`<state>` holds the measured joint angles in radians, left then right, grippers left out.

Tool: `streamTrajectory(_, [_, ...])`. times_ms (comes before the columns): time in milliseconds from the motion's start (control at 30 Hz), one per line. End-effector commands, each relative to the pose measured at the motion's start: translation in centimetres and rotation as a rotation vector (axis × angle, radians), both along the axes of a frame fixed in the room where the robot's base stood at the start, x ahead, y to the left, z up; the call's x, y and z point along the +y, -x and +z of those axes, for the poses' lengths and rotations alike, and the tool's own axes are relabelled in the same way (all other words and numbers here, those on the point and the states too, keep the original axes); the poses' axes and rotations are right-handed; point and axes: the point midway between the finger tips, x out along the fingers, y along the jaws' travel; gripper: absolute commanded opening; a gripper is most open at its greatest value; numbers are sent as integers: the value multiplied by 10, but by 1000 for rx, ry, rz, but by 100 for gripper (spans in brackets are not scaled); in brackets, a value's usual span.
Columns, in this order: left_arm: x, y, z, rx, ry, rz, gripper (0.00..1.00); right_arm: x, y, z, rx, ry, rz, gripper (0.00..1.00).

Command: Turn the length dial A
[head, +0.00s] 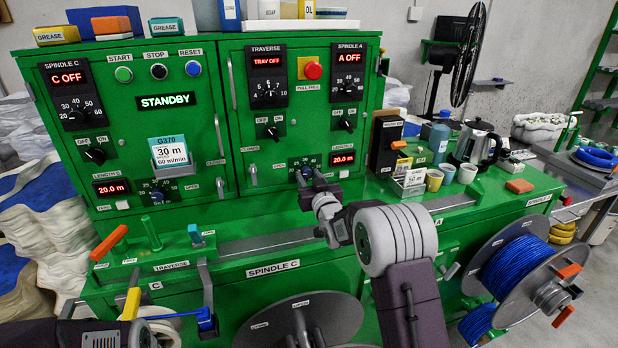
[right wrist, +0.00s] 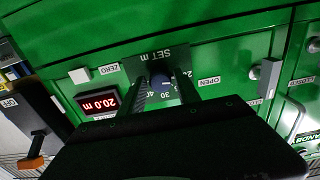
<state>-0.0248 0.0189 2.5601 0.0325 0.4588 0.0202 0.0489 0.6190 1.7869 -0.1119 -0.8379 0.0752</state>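The length dial A (head: 308,171) is a small dark blue knob on the green cabinet, under the traverse panel. In the right wrist view the dial (right wrist: 160,82) appears upside down, with 20, 30 and 40 around it. My right gripper (head: 306,176) is at the dial. In the wrist view its two fingers (right wrist: 162,90) stand on either side of the knob, with a small gap seeming to show, so it looks open around it. The red length A display (head: 343,158) reads 20.0 m, as does its wrist view image (right wrist: 98,103).
Another card (head: 170,152) reads 30 m.

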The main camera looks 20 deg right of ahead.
Motion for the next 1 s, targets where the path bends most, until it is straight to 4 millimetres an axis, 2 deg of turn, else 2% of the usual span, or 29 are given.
streamTrajectory(33, [0,0,0,0,0,0,99,0,0,0,0,0,0,21])
streamTrajectory(100, [0,0,0,0,0,0,99,0,0,0,0,0,0,2])
streamTrajectory(133, [0,0,0,0,0,0,99,0,0,0,0,0,0,0])
streamTrajectory(367, [0,0,-2,0,0,0,99,0,0,0,0,-15,0,0])
streamTrajectory(567, [0,0,-8,0,0,0,99,0,0,-1,1,-97,0,0])
streamTrajectory(1000, [0,0,-29,0,0,0,99,1,0,-1,15,-483,0,0])
